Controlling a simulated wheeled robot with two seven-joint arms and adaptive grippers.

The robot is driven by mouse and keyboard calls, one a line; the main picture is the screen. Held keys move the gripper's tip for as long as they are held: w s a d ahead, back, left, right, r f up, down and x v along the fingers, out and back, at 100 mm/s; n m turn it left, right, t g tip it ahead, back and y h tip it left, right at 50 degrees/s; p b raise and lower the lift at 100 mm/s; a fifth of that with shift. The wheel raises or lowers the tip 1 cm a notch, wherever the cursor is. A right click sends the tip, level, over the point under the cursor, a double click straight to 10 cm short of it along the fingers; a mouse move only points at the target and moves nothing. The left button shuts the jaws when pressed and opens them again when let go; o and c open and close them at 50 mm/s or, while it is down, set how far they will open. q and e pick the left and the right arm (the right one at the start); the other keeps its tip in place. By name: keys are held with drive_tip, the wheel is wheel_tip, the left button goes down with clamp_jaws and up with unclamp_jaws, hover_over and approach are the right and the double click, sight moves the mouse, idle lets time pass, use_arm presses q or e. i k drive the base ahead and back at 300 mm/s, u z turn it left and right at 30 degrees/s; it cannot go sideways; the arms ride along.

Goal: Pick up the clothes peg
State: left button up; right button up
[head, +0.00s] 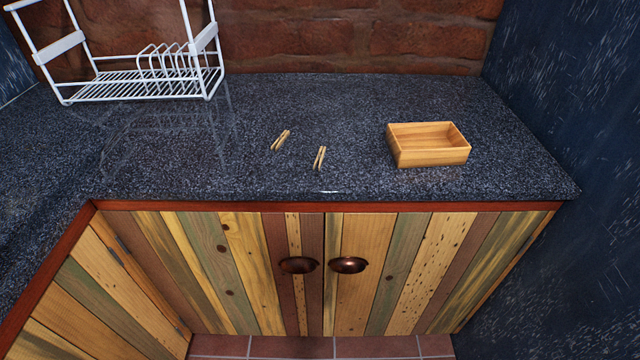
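Two small wooden clothes pegs lie on the dark speckled countertop (280,180) in the head view. One clothes peg (280,140) lies left of the picture's middle, tilted to the right. The other clothes peg (320,158) lies a little to the right and closer to the counter's front edge, apart from the first. Neither of my grippers is in view, and nothing touches the pegs.
An open wooden box (430,157) stands right of the pegs. A white wire dish rack (140,88) stands at the back left. A brick wall (350,40) closes the back and a dark wall (570,90) the right. The counter around the pegs is clear.

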sight(320, 156)
drive_tip(key=z, duration=0.4)
drive_tip(key=i, duration=0.9)
drive_tip(key=u, duration=0.5)
